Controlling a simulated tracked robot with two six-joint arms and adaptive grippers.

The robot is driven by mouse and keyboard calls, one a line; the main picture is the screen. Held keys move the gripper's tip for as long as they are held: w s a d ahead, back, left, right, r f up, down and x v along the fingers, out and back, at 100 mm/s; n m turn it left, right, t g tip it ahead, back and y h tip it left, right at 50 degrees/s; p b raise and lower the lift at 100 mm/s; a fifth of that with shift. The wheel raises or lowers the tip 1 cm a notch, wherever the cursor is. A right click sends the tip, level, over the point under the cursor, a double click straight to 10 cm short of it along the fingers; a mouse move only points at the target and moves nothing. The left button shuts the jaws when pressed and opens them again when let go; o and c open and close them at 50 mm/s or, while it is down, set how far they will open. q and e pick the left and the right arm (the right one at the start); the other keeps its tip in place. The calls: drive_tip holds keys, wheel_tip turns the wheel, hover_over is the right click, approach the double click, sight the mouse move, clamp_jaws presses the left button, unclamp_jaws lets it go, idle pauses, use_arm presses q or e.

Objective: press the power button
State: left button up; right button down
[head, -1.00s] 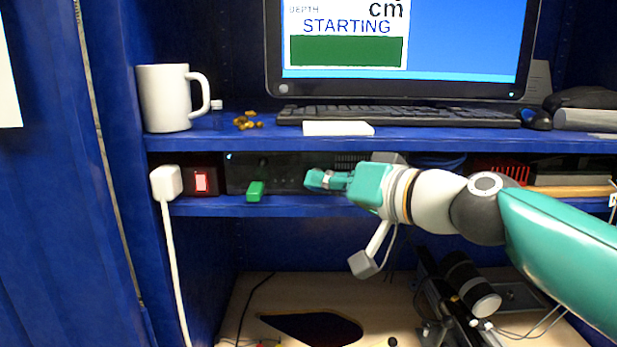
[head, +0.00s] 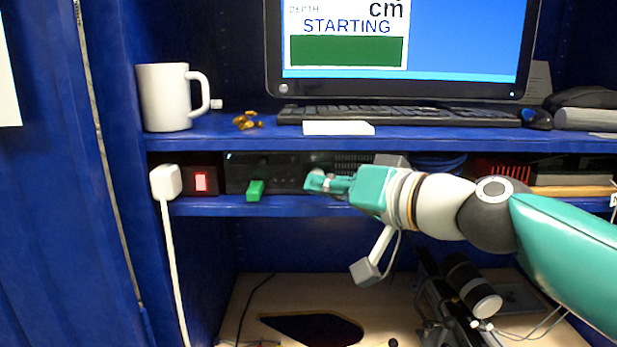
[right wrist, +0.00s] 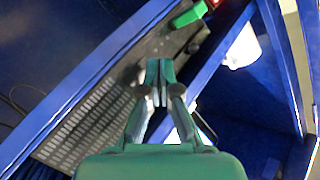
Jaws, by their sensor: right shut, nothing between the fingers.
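A black computer unit (head: 290,168) sits on the lower shelf, with a small blue light at its upper left and a green stick (head: 255,189) at its front. I cannot clearly make out a power button on it; my gripper hides part of the front. My right gripper (head: 313,181) is shut and empty in front of the unit, right of the green stick. In the right wrist view its closed fingertips (right wrist: 160,78) point toward the unit's dark front beside a perforated grille (right wrist: 85,125); contact cannot be told. My left gripper is not in view.
A red rocker switch (head: 201,181) and a white plug (head: 166,182) are left of the unit. The upper shelf holds a mug (head: 165,98), a keyboard (head: 400,115) and a monitor (head: 450,40) reading "STARTING" above a green panel. A black cylinder device (head: 470,285) stands below.

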drive_tip(key=s, duration=0.5)
idle(0.3)
idle(0.5)
